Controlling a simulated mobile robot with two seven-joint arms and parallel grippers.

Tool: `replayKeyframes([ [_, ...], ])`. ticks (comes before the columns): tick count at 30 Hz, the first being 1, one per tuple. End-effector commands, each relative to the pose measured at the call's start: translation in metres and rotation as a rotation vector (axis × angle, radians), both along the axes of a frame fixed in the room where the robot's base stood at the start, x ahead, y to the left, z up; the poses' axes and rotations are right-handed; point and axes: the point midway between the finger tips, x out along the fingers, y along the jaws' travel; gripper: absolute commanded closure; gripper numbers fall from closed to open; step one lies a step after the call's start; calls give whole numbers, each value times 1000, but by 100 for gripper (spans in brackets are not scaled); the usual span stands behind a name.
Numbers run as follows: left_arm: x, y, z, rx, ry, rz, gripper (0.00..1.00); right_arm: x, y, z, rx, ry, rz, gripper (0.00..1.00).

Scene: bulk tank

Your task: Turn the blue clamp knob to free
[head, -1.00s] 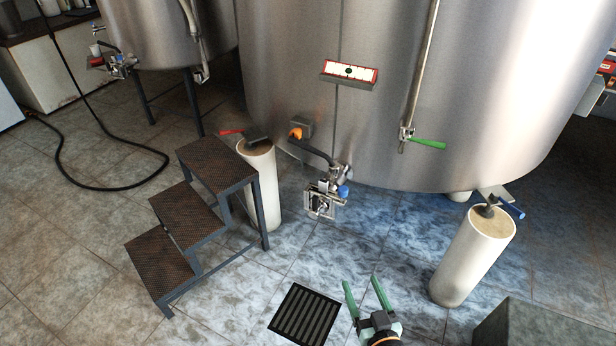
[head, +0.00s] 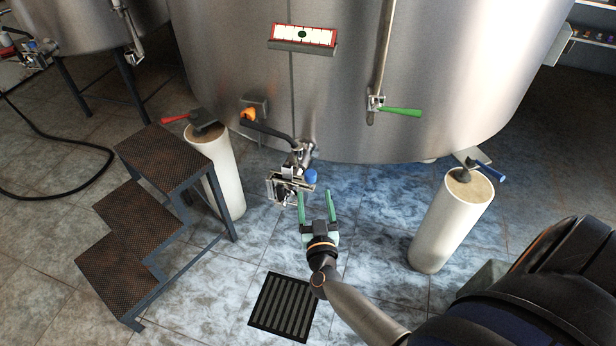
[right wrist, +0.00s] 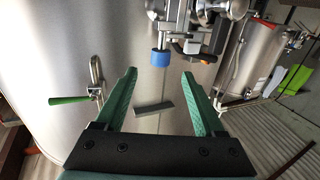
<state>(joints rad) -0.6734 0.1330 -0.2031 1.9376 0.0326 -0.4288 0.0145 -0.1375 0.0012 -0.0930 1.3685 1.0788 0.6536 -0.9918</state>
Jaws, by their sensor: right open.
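The blue clamp knob (head: 310,176) sits on the right side of the metal valve assembly (head: 288,184) low on the front of the big steel tank. In the right wrist view the knob (right wrist: 161,57) shows beyond the fingertips, between their lines, below the valve fittings. My right gripper (head: 316,192) is open and empty, with green fingers pointing toward the tank. Its fingertips are just below the knob in the head view and apart from it in the right wrist view (right wrist: 158,78). My left gripper is not in view.
A dark stepped stand (head: 160,160) is left of the valve. White cylindrical posts stand at left (head: 222,180) and right (head: 445,225). A green-handled valve (head: 400,111) hangs on the tank at right. A floor drain grate (head: 284,306) lies below my right arm.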

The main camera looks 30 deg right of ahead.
Motion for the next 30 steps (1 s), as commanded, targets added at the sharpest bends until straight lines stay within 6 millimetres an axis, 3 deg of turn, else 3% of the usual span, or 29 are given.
replayKeyframes([
  [6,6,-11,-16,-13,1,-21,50,42,-21,-4,0,-4,1,29],
  [12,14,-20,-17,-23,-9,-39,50,67,-34,-3,1,-3,1,29],
  [25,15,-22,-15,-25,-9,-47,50,76,-39,0,1,0,2,29],
  [30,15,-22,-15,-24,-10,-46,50,76,-38,0,1,0,2,47],
])
